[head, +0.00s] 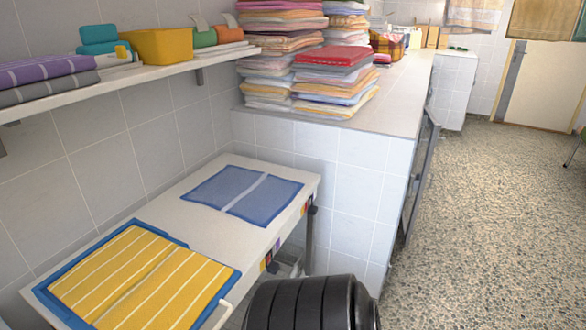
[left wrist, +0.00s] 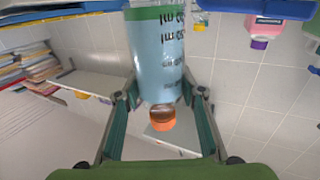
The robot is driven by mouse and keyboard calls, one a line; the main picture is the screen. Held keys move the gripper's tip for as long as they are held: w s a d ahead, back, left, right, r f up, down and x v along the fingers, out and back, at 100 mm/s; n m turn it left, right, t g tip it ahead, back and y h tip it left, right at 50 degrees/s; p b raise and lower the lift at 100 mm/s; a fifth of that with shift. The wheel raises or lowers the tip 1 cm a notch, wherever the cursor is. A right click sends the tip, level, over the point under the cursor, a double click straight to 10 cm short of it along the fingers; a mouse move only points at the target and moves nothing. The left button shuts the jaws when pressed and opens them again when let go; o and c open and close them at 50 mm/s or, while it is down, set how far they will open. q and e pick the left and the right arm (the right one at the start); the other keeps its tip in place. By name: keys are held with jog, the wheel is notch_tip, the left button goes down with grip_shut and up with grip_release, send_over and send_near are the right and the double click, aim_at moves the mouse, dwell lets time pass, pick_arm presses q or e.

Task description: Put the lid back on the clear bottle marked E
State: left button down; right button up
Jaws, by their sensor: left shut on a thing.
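In the left wrist view my left gripper (left wrist: 160,94) is shut on a clear, bluish bottle (left wrist: 158,55), with one finger on each side of it. The bottle has a green band and dark lettering on its side. The lettering is too small and turned to read surely as a mark E. The bottle's narrow end points down in the picture, with an orange ring or lid (left wrist: 162,125) at its end. I cannot tell whether this is a loose lid or part of the bottle. Neither gripper shows in the head view.
In the head view a white table (head: 185,222) bears a yellow striped towel (head: 140,280) on a blue-edged tray and a blue cloth (head: 240,193). A wall shelf (head: 160,68) holds bins and towels. Towel stacks (head: 310,65) stand on a tiled counter. Speckled floor (head: 490,210) is clear at right.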

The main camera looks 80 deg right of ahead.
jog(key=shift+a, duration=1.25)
pick_arm(q)
jog(key=shift+r, duration=0.2)
jog(key=shift+w+r+t, duration=0.15)
jog(key=shift+r+t, duration=0.1)
jog(key=shift+t, duration=0.05)
jog(key=a+r+n+y, duration=0.1)
jog(key=w+a+n+t+y, duration=0.1)
jog(key=shift+w+r+y, duration=0.15)
jog(key=shift+r+y, duration=0.15)
jog(key=shift+r, duration=0.1)
jog(key=a+n+t+y, duration=0.2)
jog(key=a+n+y, duration=0.4)
jog(key=a+y, duration=0.3)
jog(key=a, duration=0.3)
jog(key=shift+w+f+t, duration=0.2)
jog(key=shift+f+t, duration=0.1)
